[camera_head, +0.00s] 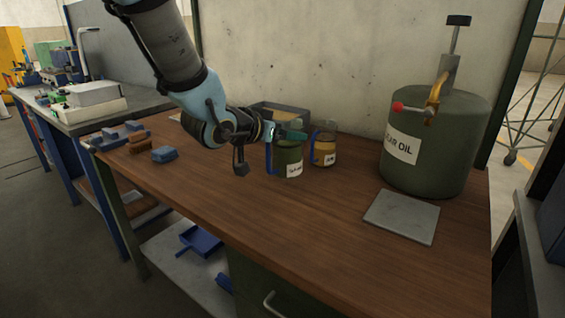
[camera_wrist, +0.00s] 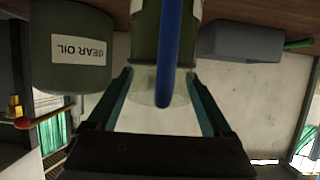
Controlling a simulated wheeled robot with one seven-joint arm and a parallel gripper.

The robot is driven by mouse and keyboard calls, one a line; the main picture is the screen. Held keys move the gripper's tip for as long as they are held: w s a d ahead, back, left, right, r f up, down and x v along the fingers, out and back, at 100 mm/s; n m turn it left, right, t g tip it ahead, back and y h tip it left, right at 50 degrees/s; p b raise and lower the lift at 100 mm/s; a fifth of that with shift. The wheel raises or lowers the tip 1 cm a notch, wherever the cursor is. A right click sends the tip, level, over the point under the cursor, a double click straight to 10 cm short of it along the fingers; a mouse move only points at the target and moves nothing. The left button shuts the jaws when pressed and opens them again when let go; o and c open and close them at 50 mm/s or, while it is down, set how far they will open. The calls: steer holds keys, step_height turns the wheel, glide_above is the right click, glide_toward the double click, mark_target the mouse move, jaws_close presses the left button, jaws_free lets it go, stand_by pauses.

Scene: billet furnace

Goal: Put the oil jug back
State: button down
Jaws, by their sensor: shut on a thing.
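A dark green oil jug (camera_head: 290,158) with a white label and a blue handle is upright at the back middle of the wooden bench. My gripper (camera_head: 290,136) is shut on its upper part. In the wrist view, which is upside down, the fingers (camera_wrist: 160,78) flank the jug's clear rim, and the blue handle (camera_wrist: 169,45) runs down the middle. The jug's base is at or very near the bench top; I cannot tell if it touches. A second jug (camera_head: 325,153), amber with a blue handle, stands just right of it.
A large green gear oil drum (camera_head: 440,150) with a red-knobbed brass tap stands at the right; it also shows in the wrist view (camera_wrist: 70,30). A grey plate (camera_head: 402,216) lies before it. A grey tray (camera_head: 262,112) sits behind my gripper. Blue blocks and a brush lie left. The bench's front middle is clear.

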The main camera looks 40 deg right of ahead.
mark_target(267, 155)
steer(key=shift+f+p, duration=0.3)
steer(key=shift+f, duration=2.4)
steer(key=shift+f, duration=0.1)
jaws_free()
steer(key=shift+a, duration=0.1)
steer(key=b+v, duration=0.5)
steer(key=v, duration=0.4)
steer(key=shift+s+a, duration=0.2)
steer(key=shift+a, duration=0.2)
steer(key=b+v, duration=0.2)
steer(key=b, duration=0.1)
steer(key=shift+r, duration=0.2)
